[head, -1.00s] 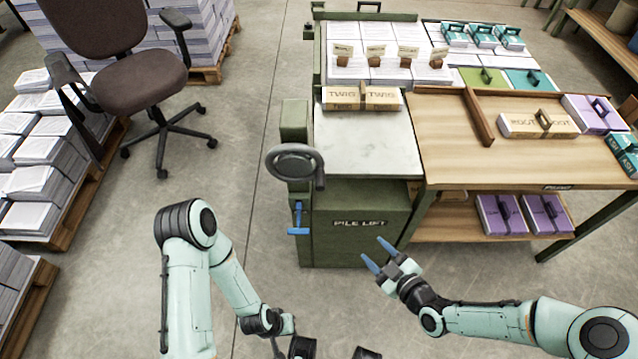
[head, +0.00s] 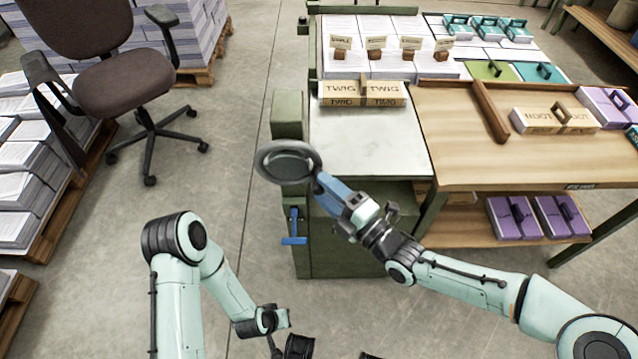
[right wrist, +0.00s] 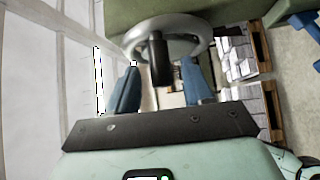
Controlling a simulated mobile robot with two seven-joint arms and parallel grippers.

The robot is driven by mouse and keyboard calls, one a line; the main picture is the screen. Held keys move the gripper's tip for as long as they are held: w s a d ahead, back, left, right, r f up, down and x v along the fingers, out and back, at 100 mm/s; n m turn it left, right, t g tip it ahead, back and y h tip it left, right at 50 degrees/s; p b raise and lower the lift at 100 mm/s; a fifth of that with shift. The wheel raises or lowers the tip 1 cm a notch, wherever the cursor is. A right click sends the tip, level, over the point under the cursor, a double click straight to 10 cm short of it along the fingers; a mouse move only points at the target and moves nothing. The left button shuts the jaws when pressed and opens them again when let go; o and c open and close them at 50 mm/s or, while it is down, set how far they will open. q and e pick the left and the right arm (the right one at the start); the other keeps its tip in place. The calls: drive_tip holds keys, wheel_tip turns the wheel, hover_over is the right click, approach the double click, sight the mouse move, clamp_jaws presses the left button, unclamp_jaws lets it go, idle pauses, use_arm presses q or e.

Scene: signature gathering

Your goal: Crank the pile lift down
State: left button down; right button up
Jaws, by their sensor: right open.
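The pile lift is a green cabinet (head: 340,262) with a pale bare plate (head: 365,140) on top. Its grey crank wheel (head: 288,148) is on the left front; it also shows in the right wrist view (right wrist: 197,38). My right gripper (head: 318,182) is open at the wheel's right side. In the right wrist view, the wheel's dark handle (right wrist: 158,60) stands between and just beyond the two blue fingers (right wrist: 158,82); I cannot tell whether they touch it. My right gripper hides the lift's front label.
A blue lever (head: 293,230) sits on the lift's front below the wheel. A TWIG bundle (head: 362,93) lies at the plate's back edge. A wooden table (head: 470,160) adjoins on the right. An office chair (head: 125,82) and paper stacks stand left, with clear floor between.

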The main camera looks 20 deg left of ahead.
sight(288, 173)
use_arm(q)
drive_tip(key=shift+s+f, duration=0.35)
drive_tip(key=shift+f, duration=0.05)
use_arm(e)
drive_tip(key=shift+x, duration=1.4)
clamp_jaws()
drive_tip(key=shift+r, duration=0.15)
